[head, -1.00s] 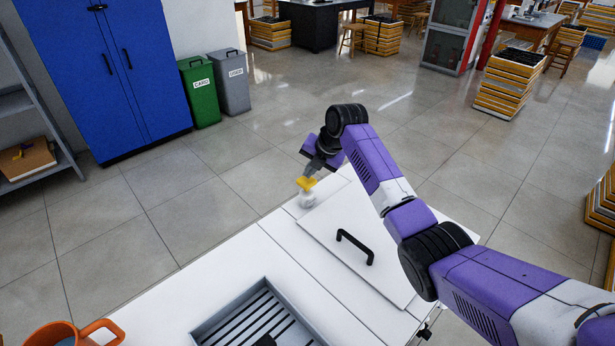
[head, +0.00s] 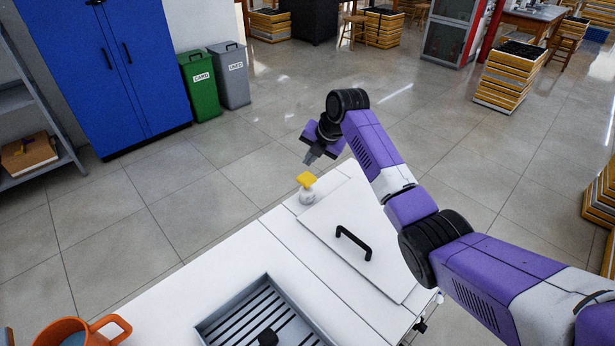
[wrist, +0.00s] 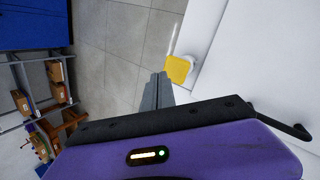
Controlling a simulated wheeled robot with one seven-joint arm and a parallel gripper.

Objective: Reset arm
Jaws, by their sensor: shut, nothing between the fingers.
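My gripper (head: 311,158) is shut and empty, raised in the air behind and above the far edge of the white worktop (head: 160,285). In the wrist view its closed fingers (wrist: 156,90) point up the picture. A small white bottle with a yellow top (head: 306,187) stands upright near the worktop's far edge, just below my gripper in the head view. In the wrist view its yellow top (wrist: 179,68) shows right of the fingertips, apart from them. My purple and white arm reaches in from the lower right.
A white lid with a black handle (head: 354,243) lies on the worktop. A grey slotted tray (head: 212,325) and an orange mug (head: 65,337) are nearer. Green (head: 200,88) and grey (head: 231,78) bins and a blue cabinet (head: 105,70) stand beyond open floor.

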